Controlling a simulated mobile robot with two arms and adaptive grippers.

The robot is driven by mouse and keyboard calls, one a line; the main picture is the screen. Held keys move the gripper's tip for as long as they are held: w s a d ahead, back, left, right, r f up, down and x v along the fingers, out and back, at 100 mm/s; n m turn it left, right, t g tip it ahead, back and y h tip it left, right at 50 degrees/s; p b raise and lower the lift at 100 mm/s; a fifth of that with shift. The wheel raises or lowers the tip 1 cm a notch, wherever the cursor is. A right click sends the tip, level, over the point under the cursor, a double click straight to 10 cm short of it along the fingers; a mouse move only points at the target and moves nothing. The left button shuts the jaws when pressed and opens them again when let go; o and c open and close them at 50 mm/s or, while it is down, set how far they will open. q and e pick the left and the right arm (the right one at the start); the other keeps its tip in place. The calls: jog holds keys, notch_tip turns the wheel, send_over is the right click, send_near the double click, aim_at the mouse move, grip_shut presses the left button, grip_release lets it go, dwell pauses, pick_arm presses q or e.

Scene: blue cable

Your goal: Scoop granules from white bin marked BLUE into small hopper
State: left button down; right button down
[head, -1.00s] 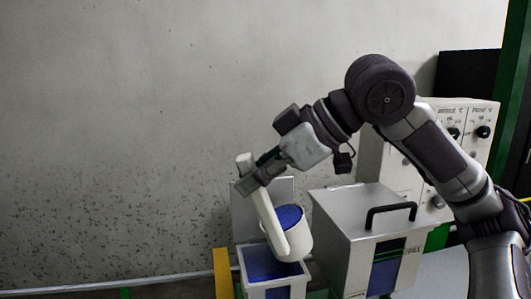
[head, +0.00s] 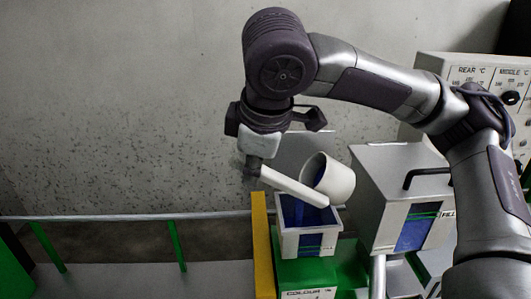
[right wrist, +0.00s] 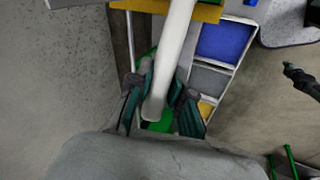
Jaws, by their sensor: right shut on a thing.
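My right gripper (head: 254,167) is shut on the handle end of a white scoop (head: 340,181). The handle also shows between the fingers in the right wrist view (right wrist: 172,55). The scoop's cup is tilted over the small hopper (head: 318,244), its mouth turned down to the left, with some blue inside. The small hopper has a white rim, a blue front window and a raised grey lid (head: 305,150). Blue shows inside it below the cup; I cannot tell falling granules from settled ones. A bin with blue contents (right wrist: 225,42) shows in the right wrist view; no label is readable. My left gripper is not in view.
A larger grey hopper (head: 385,180) with a black handle stands close to the right of the small one. A yellow post (head: 262,240) stands just left. A control box (head: 480,85) is behind right. A rail (head: 130,217) runs along the wall at left.

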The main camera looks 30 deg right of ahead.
jog(key=shift+w+a+f+h, duration=0.1)
jog(key=shift+a+f+h, duration=0.2)
jog(key=shift+a+f+g+p, duration=0.15)
jog(key=shift+f+g+p, duration=0.25)
jog(key=shift+p, duration=0.15)
notch_tip(320, 180, down, 9)
jog(key=w+a+n+g+h+p, duration=0.1)
jog(key=a+g+h+p, duration=0.1)
jog(key=h+p, duration=0.4)
jog(key=shift+w+f+n+p, duration=0.15)
jog(key=shift+n+p, duration=0.25)
jog(key=shift+p, duration=0.75)
